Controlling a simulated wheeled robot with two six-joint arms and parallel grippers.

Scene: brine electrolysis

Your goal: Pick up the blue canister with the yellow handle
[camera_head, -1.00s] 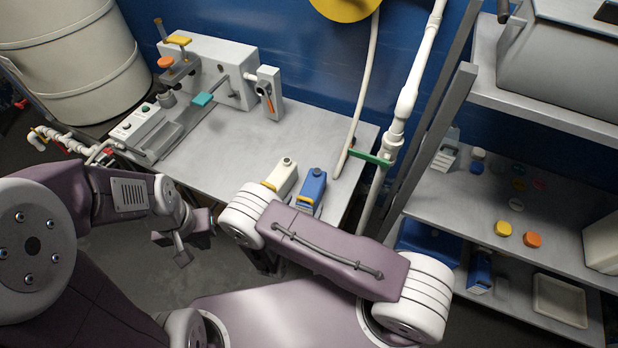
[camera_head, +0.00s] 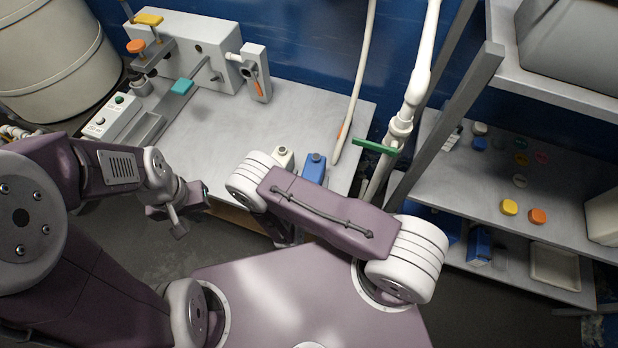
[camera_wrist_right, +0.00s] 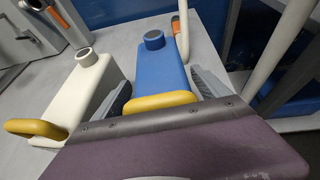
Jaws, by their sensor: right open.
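The blue canister (camera_head: 314,168) stands on the grey bench, its lower part hidden behind my right arm in the head view. In the right wrist view the blue canister (camera_wrist_right: 160,65) shows its dark round cap and yellow handle (camera_wrist_right: 150,102). My right gripper (camera_wrist_right: 163,90) is open, with one grey finger at each side of the canister; whether they touch it I cannot tell. In the head view the right gripper is mostly hidden by my arm. My left gripper (camera_head: 182,208) hangs in front of the bench, away from the canisters; its jaw opening is unclear.
A white canister (camera_wrist_right: 80,98) with a yellow handle stands close at the left of the blue one. A hose (camera_head: 352,95) and a white pipe (camera_head: 413,95) rise behind at the right. A clamp apparatus (camera_head: 165,55) stands at the bench's left. A shelf (camera_head: 450,180) stands at the right.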

